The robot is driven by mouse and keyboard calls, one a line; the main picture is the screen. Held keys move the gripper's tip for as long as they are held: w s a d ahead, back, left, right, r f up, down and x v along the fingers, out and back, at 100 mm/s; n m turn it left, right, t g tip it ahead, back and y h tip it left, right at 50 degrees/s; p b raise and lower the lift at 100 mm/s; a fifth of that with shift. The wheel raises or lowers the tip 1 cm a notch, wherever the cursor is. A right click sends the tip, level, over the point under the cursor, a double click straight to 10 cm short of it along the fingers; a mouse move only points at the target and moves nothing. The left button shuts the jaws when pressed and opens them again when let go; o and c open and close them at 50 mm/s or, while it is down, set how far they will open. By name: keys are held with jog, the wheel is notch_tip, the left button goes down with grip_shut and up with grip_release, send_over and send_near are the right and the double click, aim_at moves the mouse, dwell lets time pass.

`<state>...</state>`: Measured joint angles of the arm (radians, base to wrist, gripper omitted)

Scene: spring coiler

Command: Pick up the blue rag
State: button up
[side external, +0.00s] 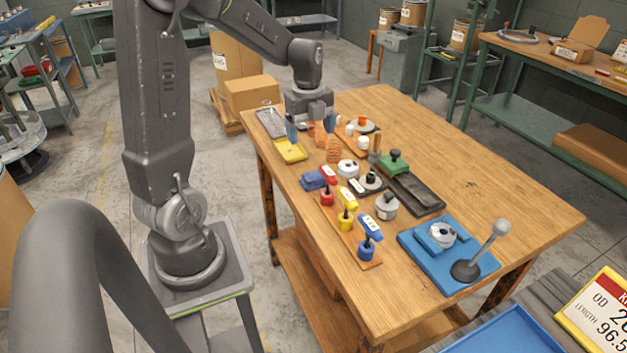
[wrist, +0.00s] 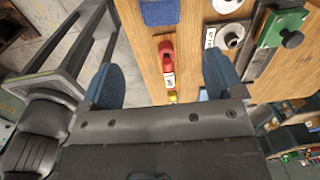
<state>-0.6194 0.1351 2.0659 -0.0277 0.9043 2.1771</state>
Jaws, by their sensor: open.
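The blue rag (side external: 313,180) lies folded on the wooden table, left of the red-topped piece in the side view.
A red tagged piece (side external: 327,190) stands close beside the rag, with yellow (side external: 345,217) and blue (side external: 369,240) ones in a row. A yellow tray (side external: 290,150) and orange coil (side external: 333,149) lie near my gripper.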

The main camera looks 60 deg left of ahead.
aim_at(311, 173)
jog(key=f, duration=0.9)
jog(key=shift+w+a, duration=0.15)
jog(key=shift+a, duration=0.05)
jog(key=shift+w+a+f, duration=0.1)
jog(key=shift+a+f, duration=0.05)
jog(key=shift+f, duration=1.15)
jog(key=shift+w+a+f, duration=0.1)
jog(key=shift+f, duration=1.15)
jog(key=shift+c, duration=0.5)
jog(key=c, duration=0.9)
